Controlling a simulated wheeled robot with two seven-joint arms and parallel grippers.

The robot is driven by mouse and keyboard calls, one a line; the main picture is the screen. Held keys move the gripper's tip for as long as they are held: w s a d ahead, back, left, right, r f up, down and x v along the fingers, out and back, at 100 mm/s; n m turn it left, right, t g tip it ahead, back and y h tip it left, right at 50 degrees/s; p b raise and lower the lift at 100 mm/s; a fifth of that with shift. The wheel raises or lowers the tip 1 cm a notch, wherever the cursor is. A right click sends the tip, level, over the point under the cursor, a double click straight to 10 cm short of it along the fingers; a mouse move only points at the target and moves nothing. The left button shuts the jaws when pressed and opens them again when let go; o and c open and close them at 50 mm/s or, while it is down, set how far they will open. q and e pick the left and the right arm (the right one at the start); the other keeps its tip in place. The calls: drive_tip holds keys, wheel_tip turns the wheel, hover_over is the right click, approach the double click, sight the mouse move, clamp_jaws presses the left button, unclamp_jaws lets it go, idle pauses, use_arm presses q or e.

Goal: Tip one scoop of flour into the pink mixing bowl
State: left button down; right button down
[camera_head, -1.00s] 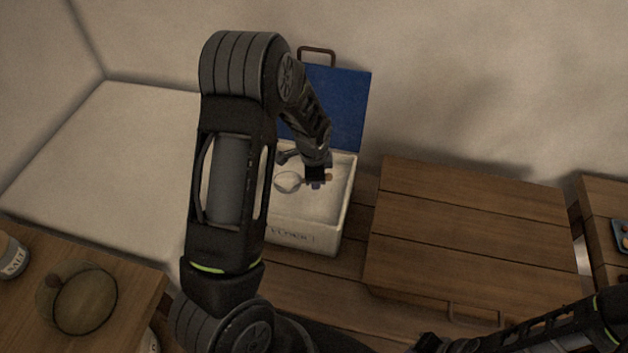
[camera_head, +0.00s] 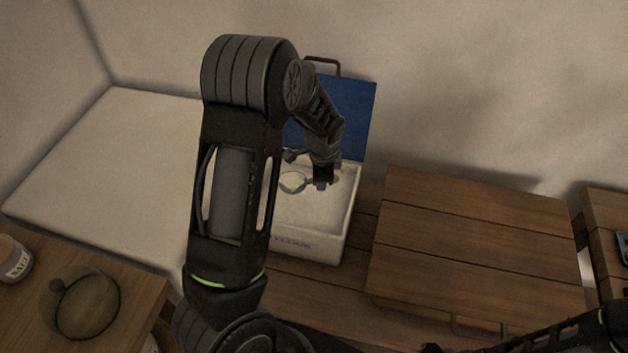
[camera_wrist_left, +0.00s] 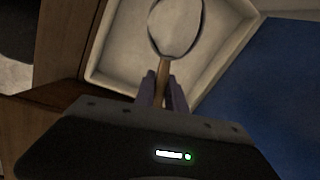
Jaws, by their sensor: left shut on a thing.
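My left gripper (camera_head: 322,178) is shut on the wooden handle (camera_wrist_left: 163,78) of a scoop with a round head (camera_wrist_left: 176,27). The scoop's head also shows in the head view (camera_head: 293,182), over the open top of the white flour bin (camera_head: 315,248). Pale flour (camera_head: 310,208) lies in the bin. The scoop's inside looks pale, but I cannot tell how much flour it holds. No pink mixing bowl is recognisable in these views. My right arm enters at the lower right of the head view; its gripper is not visible.
The bin's blue lid (camera_head: 350,115) stands open behind it. A wooden lid or board (camera_head: 470,235) with a handle lies to the right. On the left table stand a salt jar (camera_head: 14,262) and a round, see-through olive vessel (camera_head: 85,305).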

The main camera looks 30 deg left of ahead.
use_arm(q)
drive_tip(key=shift+d, duration=0.1)
drive_tip(key=shift+w+d+r, duration=0.15)
drive_tip(key=shift+w+d, duration=0.05)
drive_tip(key=shift+d, duration=0.1)
drive_tip(key=d+r+n+g+b, duration=0.1)
drive_tip(key=d+r+n+b, duration=0.1)
drive_tip(key=d+r+n, duration=0.3)
drive_tip(key=w+d+r+n+y+b, duration=0.1)
drive_tip(key=d+r+n, duration=0.3)
drive_tip(key=d, duration=0.4)
drive_tip(key=shift+w+d+r+n+g+b, duration=0.25)
drive_tip(key=shift+d+r+n+g+b, duration=0.15)
drive_tip(key=shift+n+b, duration=0.4)
